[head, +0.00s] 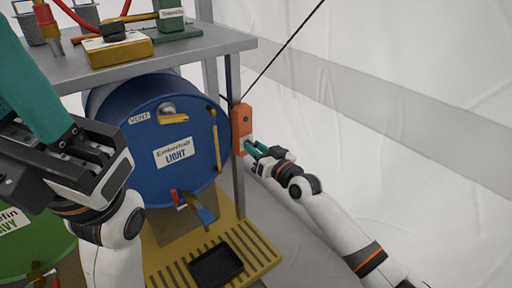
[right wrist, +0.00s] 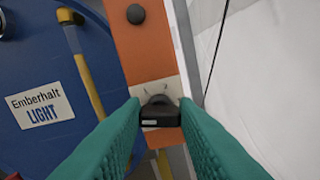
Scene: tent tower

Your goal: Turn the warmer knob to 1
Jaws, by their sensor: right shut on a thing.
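The warmer is an orange box (head: 241,117) fixed to the rack post, right of the blue drum. In the right wrist view the orange panel (right wrist: 145,55) carries a pale dial plate with a black knob (right wrist: 161,111). My right gripper (head: 253,147) is at the lower part of the box, its teal fingers (right wrist: 160,125) shut on the knob from both sides. The dial marks are too small to read. My left gripper (head: 62,140) is in the left foreground, away from the warmer; its teal fingers run out of the frame at the upper left.
The blue drum (head: 168,184) labelled Emberhalt LIGHT sits on the rack beside the warmer. The grey shelf (head: 190,46) above holds fittings. A yellow slatted platform (head: 262,247) with a black tray (head: 216,267) lies below. The white tent wall (head: 420,140) is at right.

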